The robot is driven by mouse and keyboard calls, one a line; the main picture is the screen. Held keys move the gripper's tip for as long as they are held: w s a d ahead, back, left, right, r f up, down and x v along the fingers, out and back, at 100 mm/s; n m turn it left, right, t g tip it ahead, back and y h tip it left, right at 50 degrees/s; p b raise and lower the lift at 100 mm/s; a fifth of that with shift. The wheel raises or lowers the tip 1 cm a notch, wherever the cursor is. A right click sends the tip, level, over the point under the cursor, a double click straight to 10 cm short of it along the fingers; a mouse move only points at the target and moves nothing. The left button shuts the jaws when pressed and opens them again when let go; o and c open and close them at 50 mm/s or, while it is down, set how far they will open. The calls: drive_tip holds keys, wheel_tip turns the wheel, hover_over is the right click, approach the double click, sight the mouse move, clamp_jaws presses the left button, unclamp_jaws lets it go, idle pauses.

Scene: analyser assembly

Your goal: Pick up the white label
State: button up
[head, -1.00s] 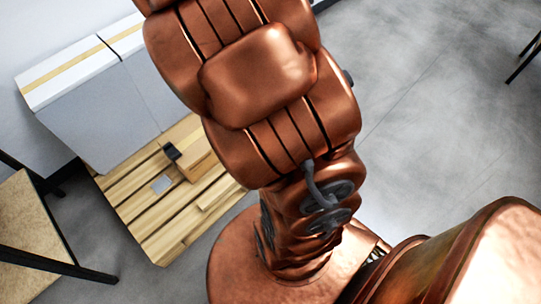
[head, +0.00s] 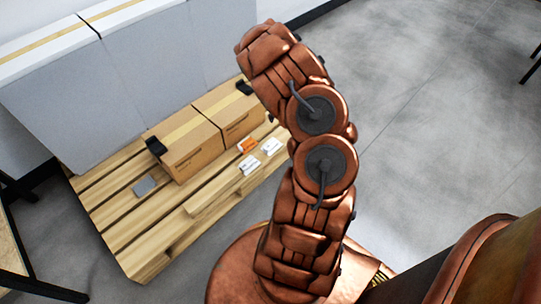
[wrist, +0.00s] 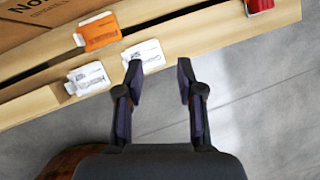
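Two white labels with dark print lie on the wooden pallet. In the head view, one white label (head: 249,165) is nearer the pallet's front and the other (head: 271,146) is further right. In the wrist view, the left white label (wrist: 88,79) lies near the pallet edge, and the right one (wrist: 143,55) lies just beyond my left fingertip. My gripper (wrist: 159,76) is open and empty, its fingers apart over the pallet edge and floor. I cannot make out the fingers in the head view.
An orange label (head: 246,145) lies beside the white ones, near cardboard boxes (head: 198,150) on the pallet (head: 130,235). A red item (wrist: 259,5) shows at the top in the wrist view. A small grey piece (head: 145,185) lies left of the boxes. Large grey boxes (head: 130,80) stand behind.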

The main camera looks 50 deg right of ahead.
sight(266, 149)
drive_tip(key=a+f+n+y, duration=0.1)
drive_tip(key=f, duration=0.2)
drive_tip(key=s+a+f+n+y+b, duration=0.1)
drive_tip(key=a+f, duration=0.1)
drive_tip(key=f, duration=0.1)
drive_tip(key=a+f+n+b, duration=0.1)
drive_tip(key=a+f, duration=0.1)
drive_tip(key=f, duration=0.2)
drive_tip(key=shift+s+a+y, duration=0.15)
drive_tip(key=shift+s+y, duration=0.05)
drive_tip(key=shift+y, duration=0.2)
drive_tip(key=shift+b+x, duration=0.35)
drive_tip(key=shift+x, duration=0.75)
drive_tip(key=x, duration=0.1)
drive_tip(key=b+x, duration=0.1)
drive_tip(key=x, duration=0.1)
drive_tip(key=shift+s+a+f, duration=0.15)
drive_tip(key=shift+s+f, duration=0.1)
drive_tip(key=shift+f, duration=0.05)
drive_tip(key=shift+b+x, duration=0.4)
drive_tip(key=shift+x, duration=0.55)
drive_tip(key=shift+r, duration=0.1)
drive_tip(key=shift+c, duration=0.2)
clamp_jaws()
